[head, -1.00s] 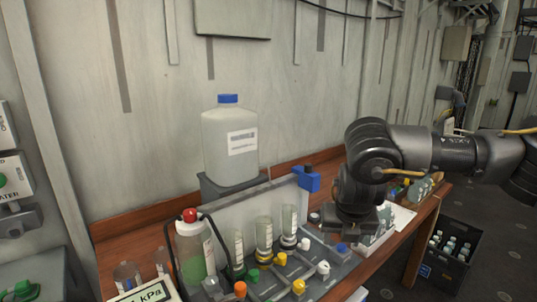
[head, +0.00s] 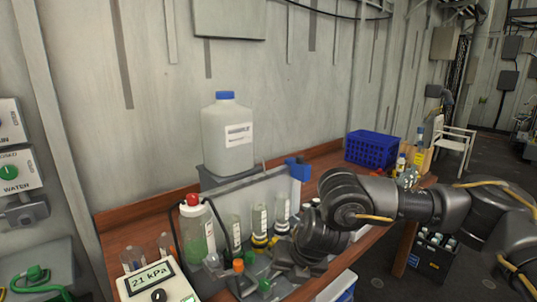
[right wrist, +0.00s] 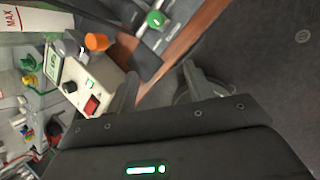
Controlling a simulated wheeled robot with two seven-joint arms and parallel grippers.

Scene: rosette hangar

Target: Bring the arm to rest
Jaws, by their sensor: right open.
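My right arm reaches in from the right in the head view, bent over the front of the wooden bench (head: 120,226). My right gripper (head: 288,276) points down over the front part of the bench rig and hides some of its valves. In the right wrist view its two fingers (right wrist: 160,88) stand apart with nothing between them. Past the fingers I see dark floor and the bench edge. My left gripper is not in view.
A gauge box (head: 155,284) reading 21 kPa and a red-capped bottle (head: 196,235) stand left of the gripper. A white jug (head: 228,138) stands behind. A blue basket (head: 371,147) is at the bench's far end. A black crate (head: 433,256) of bottles sits on the floor.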

